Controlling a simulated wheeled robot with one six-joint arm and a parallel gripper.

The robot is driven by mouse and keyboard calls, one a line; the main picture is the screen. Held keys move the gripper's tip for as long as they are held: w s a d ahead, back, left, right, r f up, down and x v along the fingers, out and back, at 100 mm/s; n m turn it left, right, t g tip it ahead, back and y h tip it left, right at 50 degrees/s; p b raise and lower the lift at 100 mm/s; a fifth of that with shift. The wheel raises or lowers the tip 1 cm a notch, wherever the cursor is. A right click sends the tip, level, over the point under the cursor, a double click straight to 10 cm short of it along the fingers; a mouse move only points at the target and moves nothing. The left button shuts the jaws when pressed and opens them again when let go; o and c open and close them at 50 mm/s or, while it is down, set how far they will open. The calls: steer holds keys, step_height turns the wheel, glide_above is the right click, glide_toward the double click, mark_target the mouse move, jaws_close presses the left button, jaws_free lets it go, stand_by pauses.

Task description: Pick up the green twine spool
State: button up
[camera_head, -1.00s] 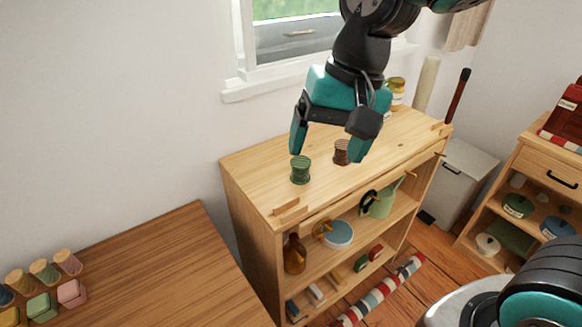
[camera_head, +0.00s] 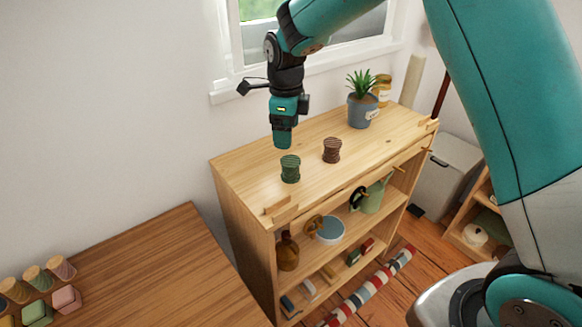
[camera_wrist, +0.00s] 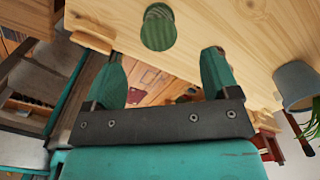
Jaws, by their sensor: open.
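The green twine spool (camera_head: 290,169) stands upright on the top of the wooden shelf unit (camera_head: 240,172), toward its left end. My gripper (camera_head: 283,143) points down just above and behind the spool in the head view and does not appear to touch it. In the wrist view the open, empty fingers (camera_wrist: 163,75) show, and the green spool (camera_wrist: 158,28) lies ahead of them, near the top edge and between their directions. In the head view one finger hides the other.
A brown twine spool (camera_head: 332,150) stands to the right of the green one. A potted plant (camera_head: 362,111) and a jar (camera_head: 382,90) stand farther right on the top. The wall and window are behind.

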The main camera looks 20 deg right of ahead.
mark_target(288, 161)
step_height(288, 161, down, 5)
steer(key=shift+f+p, duration=0.2)
steer(key=shift+p, duration=0.1)
steer(key=shift+s+f+p, duration=0.15)
steer(key=shift+f+p, duration=0.2)
steer(key=shift+f, duration=1.05)
steer(key=shift+s+f+p, duration=0.1)
steer(key=shift+f+p, duration=0.25)
steer(key=shift+f, duration=1)
steer(key=c, duration=1)
steer(key=shift+r, duration=0.1)
